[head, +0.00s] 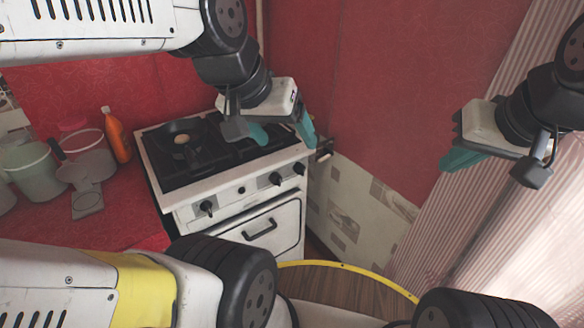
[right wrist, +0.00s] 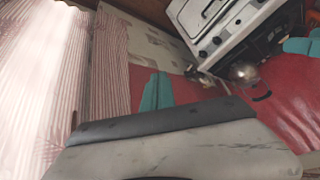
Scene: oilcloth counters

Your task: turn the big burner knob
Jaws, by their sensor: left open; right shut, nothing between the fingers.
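The white stove (head: 182,212) has black knobs on its front panel: a left knob (head: 207,208), a middle-right knob (head: 275,179) and a far-right knob (head: 299,168). I cannot tell which knob is the big burner's. My left gripper (head: 283,136) is open and empty, its teal fingers over the stove's right part, above the two right knobs and apart from them. My right gripper (head: 460,160) is shut and empty, away to the right by the curtain. Its closed teal fingers show in the right wrist view (right wrist: 157,92), with the stove (right wrist: 225,18) beyond.
An orange bottle (head: 117,137) and several pots crowd the red counter (head: 122,215) at left. The oven door has a dark handle (head: 260,229).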

